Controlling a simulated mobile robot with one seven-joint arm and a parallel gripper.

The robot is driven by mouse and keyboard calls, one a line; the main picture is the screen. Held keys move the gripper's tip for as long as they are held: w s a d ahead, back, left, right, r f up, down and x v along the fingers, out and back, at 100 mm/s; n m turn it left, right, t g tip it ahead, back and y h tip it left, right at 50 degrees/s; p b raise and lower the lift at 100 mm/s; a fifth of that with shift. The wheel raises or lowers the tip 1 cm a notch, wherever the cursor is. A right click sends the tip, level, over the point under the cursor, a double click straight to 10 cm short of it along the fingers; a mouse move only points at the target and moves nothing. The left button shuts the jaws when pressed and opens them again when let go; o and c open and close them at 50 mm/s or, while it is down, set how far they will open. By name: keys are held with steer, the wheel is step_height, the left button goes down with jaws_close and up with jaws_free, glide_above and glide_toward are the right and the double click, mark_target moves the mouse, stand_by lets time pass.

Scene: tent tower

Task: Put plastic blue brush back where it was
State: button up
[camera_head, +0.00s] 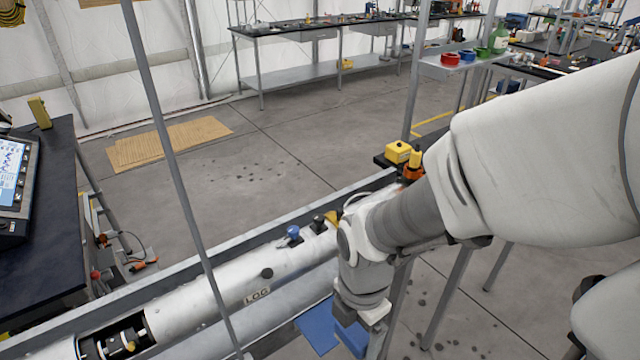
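My arm comes in from the right, and my gripper (366,322) points down near the bottom centre. A blue object (350,337) shows directly at the gripper, partly hidden by it and cut off by the frame's lower edge; it may be the plastic blue brush, but its shape is unclear. A flat blue piece (317,328) lies just left of it, beside the white tube. I cannot tell whether the two blue parts are joined. The fingers are mostly hidden, so whether they grip anything is unclear.
A long white tube (225,287) marked LOG lies in a grey trough, with a blue knob (293,232) on top. A thin grey pole (165,140) crosses the view. A dark table (50,245) with a monitor (14,185) stands left. Open floor lies beyond the trough.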

steer(key=b, duration=0.1)
glide_above(329, 322)
step_height(329, 322, down, 7)
steer(key=shift+s+r, duration=0.1)
steer(key=shift+r, duration=0.1)
steer(key=shift+f+b, duration=0.35)
steer(key=shift+f, duration=1.65)
steer(key=shift+f, duration=0.25)
steer(key=o, duration=1.2)
steer(key=shift+r, duration=0.1)
